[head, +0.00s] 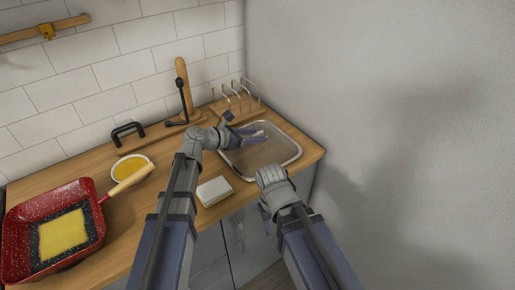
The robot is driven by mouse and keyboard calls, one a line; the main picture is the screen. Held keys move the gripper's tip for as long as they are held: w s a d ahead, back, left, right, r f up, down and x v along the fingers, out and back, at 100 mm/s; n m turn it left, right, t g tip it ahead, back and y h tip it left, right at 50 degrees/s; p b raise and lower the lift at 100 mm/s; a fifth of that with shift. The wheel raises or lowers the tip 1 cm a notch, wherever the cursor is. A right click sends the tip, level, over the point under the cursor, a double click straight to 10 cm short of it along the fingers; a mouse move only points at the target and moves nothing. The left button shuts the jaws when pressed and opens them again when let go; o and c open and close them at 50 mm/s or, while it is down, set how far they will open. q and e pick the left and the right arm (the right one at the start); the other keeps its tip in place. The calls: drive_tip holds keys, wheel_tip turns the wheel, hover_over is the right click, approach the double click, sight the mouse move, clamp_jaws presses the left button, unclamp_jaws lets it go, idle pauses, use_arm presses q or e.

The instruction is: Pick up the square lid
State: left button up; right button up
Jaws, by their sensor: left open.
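The square lid (280,157) is a clear pane with a pale rim and rounded corners. It lies flat near the right end of the wooden counter. My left gripper (258,136) is open over the back left part of the lid, its fingers on either side of a small light piece that looks like the handle. I cannot tell whether the fingers touch it. My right gripper (266,208) is at the lid's front edge, over the counter's front. Its fingers are mostly hidden behind its own wrist, so its opening is unclear.
A red speckled square pan (88,195) with yellow food stands at the left. A yellow-filled bowl (131,169), a pale block (214,191), a wooden-and-black stand (184,90) and a wire rack (237,98) are on the counter (165,200). A grey wall (400,110) closes the right side.

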use_arm(q)
drive_tip(key=shift+x, duration=0.85)
clamp_jaws()
idle(0.8)
